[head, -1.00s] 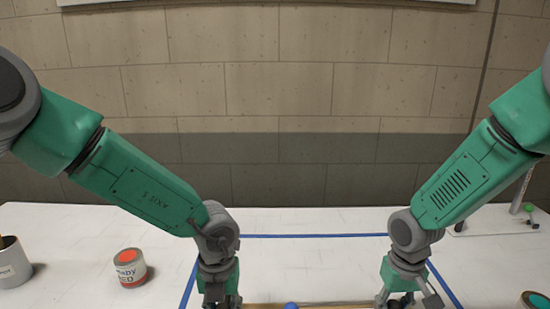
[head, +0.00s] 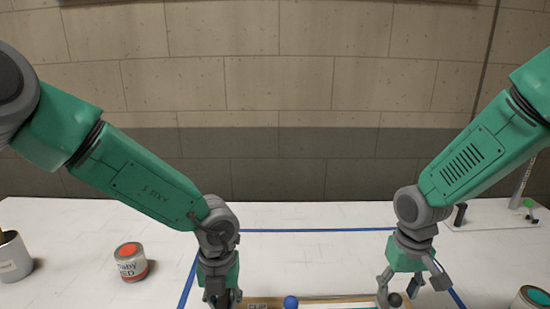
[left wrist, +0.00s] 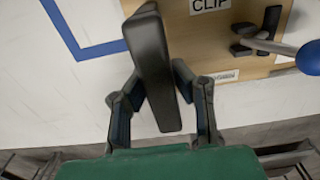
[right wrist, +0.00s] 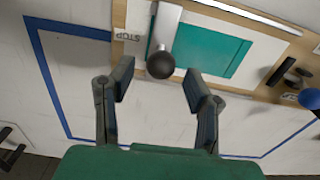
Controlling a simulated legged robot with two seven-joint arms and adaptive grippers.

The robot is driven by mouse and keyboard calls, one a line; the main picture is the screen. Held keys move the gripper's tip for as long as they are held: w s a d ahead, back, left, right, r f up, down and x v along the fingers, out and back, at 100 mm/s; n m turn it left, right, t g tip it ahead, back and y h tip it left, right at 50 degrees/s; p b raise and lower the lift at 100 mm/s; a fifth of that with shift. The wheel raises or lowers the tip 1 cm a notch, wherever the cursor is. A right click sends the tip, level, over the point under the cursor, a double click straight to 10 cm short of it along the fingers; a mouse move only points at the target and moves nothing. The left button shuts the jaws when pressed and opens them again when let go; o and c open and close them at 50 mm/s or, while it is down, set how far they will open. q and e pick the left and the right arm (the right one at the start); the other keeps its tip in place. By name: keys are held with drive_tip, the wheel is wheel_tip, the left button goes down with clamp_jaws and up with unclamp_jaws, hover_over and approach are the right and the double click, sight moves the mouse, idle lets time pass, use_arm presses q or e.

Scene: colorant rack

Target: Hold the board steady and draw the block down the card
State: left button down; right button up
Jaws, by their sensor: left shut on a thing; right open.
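The wooden board (head: 262,301) lies at the bottom of the head view, mostly cut off. My left gripper (left wrist: 157,90) is shut on a long black handle (left wrist: 152,45) at the board's CLIP end. The grey block (right wrist: 166,22) with its dark round knob (right wrist: 160,65) sits by the STOP label in the right wrist view. A teal layer (right wrist: 212,48) covers the card beside it. My right gripper (right wrist: 158,82) is open, its fingers on either side of the knob and apart from it; the knob also shows in the head view (head: 395,299).
A clip lever with a blue ball (head: 291,302) stands at the board's CLIP end. Blue tape (head: 310,230) frames the work area. A red paint can (head: 130,262) and a white pot (head: 12,258) stand left, a teal can (head: 532,298) right.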

wheel_tip(320, 180, up, 8)
drive_tip(key=shift+r, duration=0.2)
use_arm(q)
drive_tip(key=c, duration=1.3)
unclamp_jaws()
drive_tip(key=shift+c, duration=0.2)
